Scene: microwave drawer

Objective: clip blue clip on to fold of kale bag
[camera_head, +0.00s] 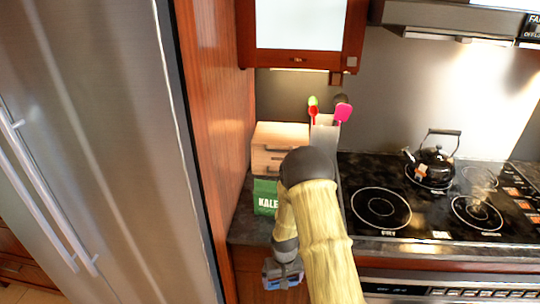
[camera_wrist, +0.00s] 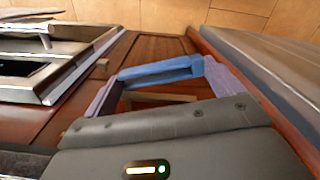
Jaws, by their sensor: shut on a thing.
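The green kale bag (camera_head: 265,197), with white lettering, stands on the counter in the head view. My arm hides its right side, and I cannot make out its fold. My gripper (camera_head: 282,277) hangs below and in front of the counter edge, pointing down, apart from the bag. In the wrist view my gripper (camera_wrist: 162,82) is shut on the blue clip (camera_wrist: 160,73), which lies across between the two fingertips. In the head view the clip is too small to make out clearly. The bag is not in the wrist view.
A wooden drawer box (camera_head: 278,140) stands behind the bag, with a utensil holder (camera_head: 324,135) beside it. A black cooktop with a kettle (camera_head: 434,163) is to the right. The steel fridge (camera_head: 110,150) and a wooden side panel (camera_head: 215,110) bound the left.

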